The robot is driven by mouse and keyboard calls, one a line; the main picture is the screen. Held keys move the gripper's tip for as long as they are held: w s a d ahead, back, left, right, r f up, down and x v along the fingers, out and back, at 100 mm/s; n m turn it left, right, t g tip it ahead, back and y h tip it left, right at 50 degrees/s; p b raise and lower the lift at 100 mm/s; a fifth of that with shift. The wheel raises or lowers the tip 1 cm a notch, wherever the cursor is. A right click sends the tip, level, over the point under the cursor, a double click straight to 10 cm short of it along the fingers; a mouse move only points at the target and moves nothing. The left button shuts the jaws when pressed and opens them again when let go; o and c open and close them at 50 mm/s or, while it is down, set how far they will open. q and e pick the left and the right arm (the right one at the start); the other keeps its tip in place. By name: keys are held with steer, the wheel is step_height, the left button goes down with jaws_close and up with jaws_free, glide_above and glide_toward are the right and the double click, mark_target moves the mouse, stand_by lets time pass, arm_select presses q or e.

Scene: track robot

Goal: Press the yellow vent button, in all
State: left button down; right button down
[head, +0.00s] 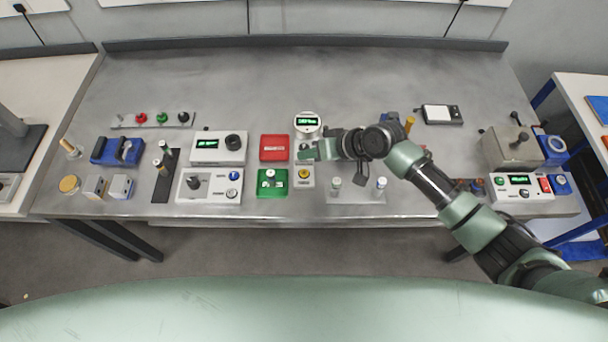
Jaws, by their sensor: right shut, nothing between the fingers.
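The yellow vent button (303,173) sits on top of a small light-grey box near the front middle of the metal bench. My right arm reaches in from the right. Its gripper (307,154) is shut and empty, just behind the button in the picture, over the back part of the small box. I cannot tell how high the fingertips are above it, but they do not cover the yellow cap. My left gripper is not in view.
A green box (272,190) and a red box (274,142) stand left of the button. A round gauge (308,119) with a lit display stands behind the gripper. A stand with metal posts (355,197) is to the right. The bench's back (300,65) is clear.

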steer(key=b, duration=0.3)
glide_above(307, 174)
step_height(307, 174, down, 4)
steer(key=shift+f, duration=0.2)
steer(key=shift+f+b, duration=0.35)
steer(key=shift+f, duration=0.2)
steer(key=shift+f, duration=0.1)
stand_by(1.1)
steer(key=shift+f, duration=0.3)
steer(key=shift+f+b, duration=0.45)
steer(key=shift+b, duration=0.1)
stand_by(0.4)
steer(key=shift+r, duration=0.1)
steer(key=shift+r+p, duration=0.75)
steer(key=shift+p, duration=0.1)
